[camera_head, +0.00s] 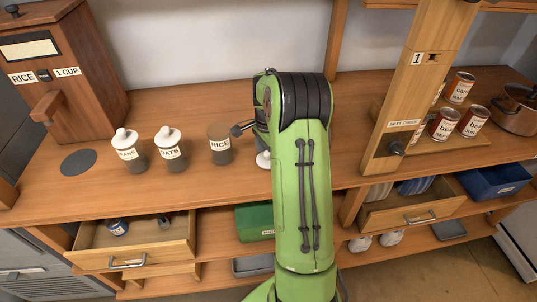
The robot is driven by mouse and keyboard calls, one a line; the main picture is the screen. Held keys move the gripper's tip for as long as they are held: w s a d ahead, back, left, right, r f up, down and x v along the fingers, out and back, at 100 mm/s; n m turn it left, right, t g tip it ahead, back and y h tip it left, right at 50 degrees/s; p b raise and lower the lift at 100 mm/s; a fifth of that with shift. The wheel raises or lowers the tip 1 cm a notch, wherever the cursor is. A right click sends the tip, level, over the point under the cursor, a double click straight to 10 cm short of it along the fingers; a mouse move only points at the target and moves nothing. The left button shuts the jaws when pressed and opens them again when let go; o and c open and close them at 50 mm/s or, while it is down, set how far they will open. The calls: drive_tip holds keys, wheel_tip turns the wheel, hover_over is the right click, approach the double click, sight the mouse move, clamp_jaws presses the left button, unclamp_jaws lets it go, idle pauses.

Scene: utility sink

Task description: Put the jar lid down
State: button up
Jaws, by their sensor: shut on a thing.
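The rice jar (220,143) stands on the wooden counter without a lid, its brown top bare. A white piece that looks like the jar lid (263,159) shows low beside my arm, right of the rice jar. My gripper (242,128) is mostly hidden behind my green arm; a dark part of it sticks out at the rice jar's upper right. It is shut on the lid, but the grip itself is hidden. I cannot tell whether the lid touches the counter.
Two white-lidded jars, beans (129,150) and oats (170,148), stand left of the rice jar. A dark round disc (78,162) lies farther left, before the wooden rice dispenser (75,75). A wooden post (410,90) and cans (458,122) stand right. Drawers (140,243) are open below.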

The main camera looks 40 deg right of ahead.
sight(267, 153)
drive_tip(key=shift+a, duration=0.1)
drive_tip(key=o, duration=1)
drive_tip(key=shift+f, duration=0.1)
wheel_tip(267, 153, up, 12)
drive_tip(key=p, duration=0.3)
drive_tip(key=s+a+r+n+t+h, duration=0.1)
drive_tip(key=s+a+r+n, duration=0.1)
drive_tip(key=a+r+n, duration=0.45)
drive_tip(key=s+a+r+n+t, duration=0.1)
drive_tip(key=s+a+r+n, duration=0.15)
drive_tip(key=a, duration=0.35)
drive_tip(key=s+a+r+n+t, duration=0.1)
drive_tip(key=s+a+n, duration=0.1)
drive_tip(key=s+a, duration=0.3)
drive_tip(key=s+a+f+n+t, duration=0.1)
drive_tip(key=s+a+n, duration=0.2)
drive_tip(key=s+a+f+n, duration=0.1)
drive_tip(key=s+a+n, duration=0.1)
drive_tip(key=s+n, duration=0.1)
drive_tip(key=s+a+n+t+y, duration=0.1)
drive_tip(key=s+a+n, duration=0.2)
drive_tip(key=s, duration=0.1)
drive_tip(key=shift+s+a+f+t, duration=0.2)
drive_tip(key=shift+a+f+t, duration=0.1)
drive_tip(key=shift+f, duration=0.1)
drive_tip(key=shift+s, duration=0.1)
